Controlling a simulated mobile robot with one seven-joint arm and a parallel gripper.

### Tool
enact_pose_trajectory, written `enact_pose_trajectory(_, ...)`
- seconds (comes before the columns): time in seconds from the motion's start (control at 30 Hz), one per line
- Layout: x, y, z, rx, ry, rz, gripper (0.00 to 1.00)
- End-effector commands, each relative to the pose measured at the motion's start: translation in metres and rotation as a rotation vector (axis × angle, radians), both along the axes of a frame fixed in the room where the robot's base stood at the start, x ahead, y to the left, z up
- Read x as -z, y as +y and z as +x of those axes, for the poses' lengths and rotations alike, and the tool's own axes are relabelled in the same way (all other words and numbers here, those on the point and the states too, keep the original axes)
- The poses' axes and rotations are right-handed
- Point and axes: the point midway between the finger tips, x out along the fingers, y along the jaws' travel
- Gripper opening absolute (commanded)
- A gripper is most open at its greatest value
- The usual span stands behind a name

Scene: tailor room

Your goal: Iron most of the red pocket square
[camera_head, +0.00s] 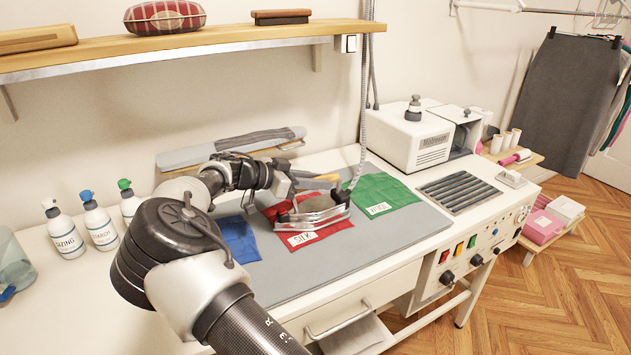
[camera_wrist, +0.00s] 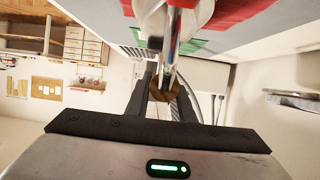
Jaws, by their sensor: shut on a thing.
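The red pocket square (camera_head: 305,241) lies flat on the grey ironing surface (camera_head: 347,259), with a white label at its front left. A silver iron (camera_head: 318,218) is over the red square and covers part of it. Whether its sole touches the cloth cannot be told. My gripper (camera_head: 325,180) is shut on the iron, from the left side. In the wrist view my gripper (camera_wrist: 164,95) has its fingers around the iron's brown handle (camera_wrist: 165,88). The red pocket square (camera_wrist: 240,12) shows at the top edge, beyond the iron.
A blue cloth (camera_head: 238,240) lies left of the red one and a green cloth (camera_head: 385,192) lies right of it, labelled. Spray bottles (camera_head: 100,227) stand at the left. A white machine (camera_head: 412,136) stands at the back right. A shelf (camera_head: 200,46) hangs above the table.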

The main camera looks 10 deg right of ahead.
Motion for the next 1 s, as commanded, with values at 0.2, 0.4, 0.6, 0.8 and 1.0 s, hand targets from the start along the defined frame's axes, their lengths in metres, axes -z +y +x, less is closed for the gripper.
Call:
enact_pose_trajectory(0.2, -0.001, -0.003, -0.009, 0.000, -0.001, -0.001, 0.00)
enact_pose_trajectory(0.4, -0.001, -0.006, -0.016, 0.001, -0.001, -0.001, 0.00)
enact_pose_trajectory(0.6, 0.000, -0.008, -0.024, 0.002, 0.000, -0.001, 0.00)
enact_pose_trajectory(0.8, 0.001, -0.010, -0.032, 0.002, 0.001, 0.001, 0.00)
enact_pose_trajectory(1.0, 0.001, -0.013, -0.039, 0.002, 0.000, 0.001, 0.00)
